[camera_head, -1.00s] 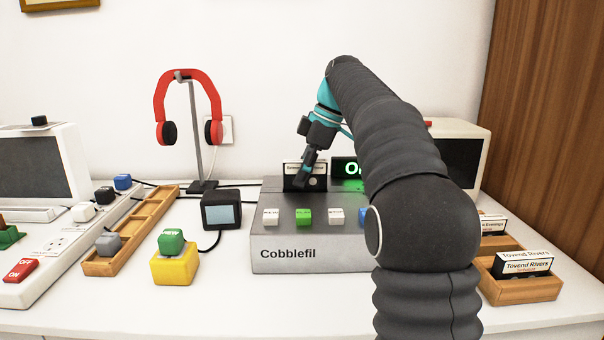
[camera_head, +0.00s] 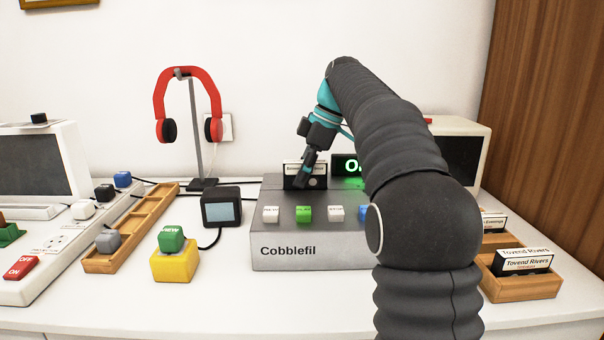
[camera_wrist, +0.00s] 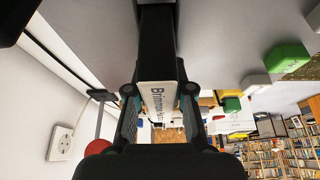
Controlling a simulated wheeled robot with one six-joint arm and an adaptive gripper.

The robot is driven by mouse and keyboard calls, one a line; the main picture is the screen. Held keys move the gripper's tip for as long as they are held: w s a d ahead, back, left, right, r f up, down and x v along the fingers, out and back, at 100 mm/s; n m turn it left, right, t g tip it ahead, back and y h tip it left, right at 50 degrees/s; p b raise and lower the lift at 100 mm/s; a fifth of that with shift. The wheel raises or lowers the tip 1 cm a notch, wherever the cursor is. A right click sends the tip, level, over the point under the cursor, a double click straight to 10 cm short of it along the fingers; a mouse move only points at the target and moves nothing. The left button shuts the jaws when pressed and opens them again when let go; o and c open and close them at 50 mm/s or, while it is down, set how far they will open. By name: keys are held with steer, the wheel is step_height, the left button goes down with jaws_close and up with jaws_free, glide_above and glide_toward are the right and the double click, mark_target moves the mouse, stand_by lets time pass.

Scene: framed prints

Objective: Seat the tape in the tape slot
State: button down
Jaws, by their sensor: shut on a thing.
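A black tape (camera_head: 292,180) with a white label along its top edge stands upright at the back of the grey Cobblefil deck (camera_head: 335,257). My gripper (camera_head: 307,176) comes down from the upper right and is shut on the tape. In the wrist view the tape (camera_wrist: 157,95), its label partly readable, sits between both fingers of my gripper (camera_wrist: 160,110). The tape slot is hidden by the tape and fingers, and I cannot tell how deep the tape sits.
The deck's front carries several coloured buttons, one green (camera_head: 304,214). Wooden racks with tapes (camera_head: 522,284) stand at right. A small screen (camera_head: 221,210) and red headphones (camera_head: 188,76) on a stand are left.

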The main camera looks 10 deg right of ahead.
steer(key=shift+f, duration=0.25)
steer(key=c, duration=0.9)
jaws_free()
steer(key=shift+c, duration=0.2)
steer(key=shift+v, duration=3.75)
